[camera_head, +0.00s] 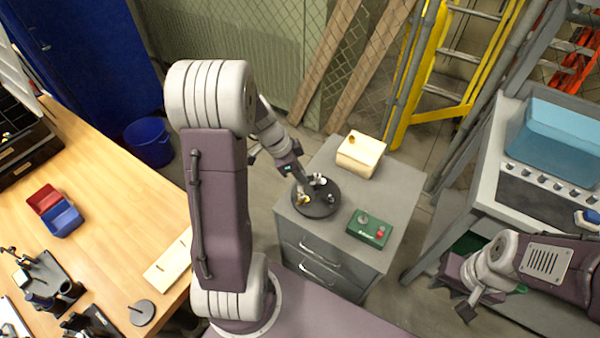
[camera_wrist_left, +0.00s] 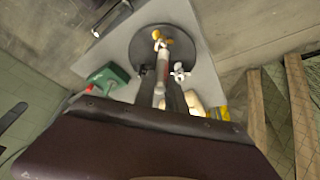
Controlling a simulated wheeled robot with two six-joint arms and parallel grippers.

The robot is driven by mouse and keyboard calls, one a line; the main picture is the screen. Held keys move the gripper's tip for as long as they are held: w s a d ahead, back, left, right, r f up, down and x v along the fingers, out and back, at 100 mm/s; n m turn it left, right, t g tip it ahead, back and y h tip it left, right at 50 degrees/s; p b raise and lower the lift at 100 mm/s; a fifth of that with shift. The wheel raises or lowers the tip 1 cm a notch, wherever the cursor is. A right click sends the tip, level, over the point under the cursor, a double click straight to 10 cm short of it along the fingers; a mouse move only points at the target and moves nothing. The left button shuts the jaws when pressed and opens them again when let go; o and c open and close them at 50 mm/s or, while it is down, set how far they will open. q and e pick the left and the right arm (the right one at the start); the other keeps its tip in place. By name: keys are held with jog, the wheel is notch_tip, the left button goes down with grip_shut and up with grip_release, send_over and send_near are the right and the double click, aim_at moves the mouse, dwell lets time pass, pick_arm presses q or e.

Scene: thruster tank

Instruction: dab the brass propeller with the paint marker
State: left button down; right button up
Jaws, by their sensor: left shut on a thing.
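My left gripper (camera_head: 303,183) reaches over a dark round turntable (camera_head: 322,207) on the grey cabinet. In the left wrist view it (camera_wrist_left: 170,100) is shut on the paint marker (camera_wrist_left: 162,70), a pale slim stick. The marker points to the brass propeller (camera_wrist_left: 163,40), a small yellow-gold part on the turntable (camera_wrist_left: 142,50). The tip overlaps the propeller in that view; I cannot tell whether they touch. A white propeller (camera_wrist_left: 180,72) stands beside the marker. My right gripper (camera_head: 466,287) is open and empty at the lower right.
A green box with a red button (camera_head: 368,229) and a cream box (camera_head: 360,154) flank the turntable on the cabinet (camera_head: 345,262). A wooden bench (camera_head: 110,215) with a red and blue tray (camera_head: 56,212) is left. A blue water tank (camera_head: 560,140) stands right.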

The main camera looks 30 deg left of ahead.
pick_arm(q)
jog(key=shift+s+f+b, duration=0.1)
jog(key=shift+b, duration=0.2)
dwell(1.4)
jog(key=shift+r+p, duration=0.45)
jog(key=shift+r, duration=0.2)
notch_tip(320, 180, up, 4)
jog(key=p, duration=0.2)
jog(key=shift+p, duration=0.3)
jog(key=shift+f, duration=0.1)
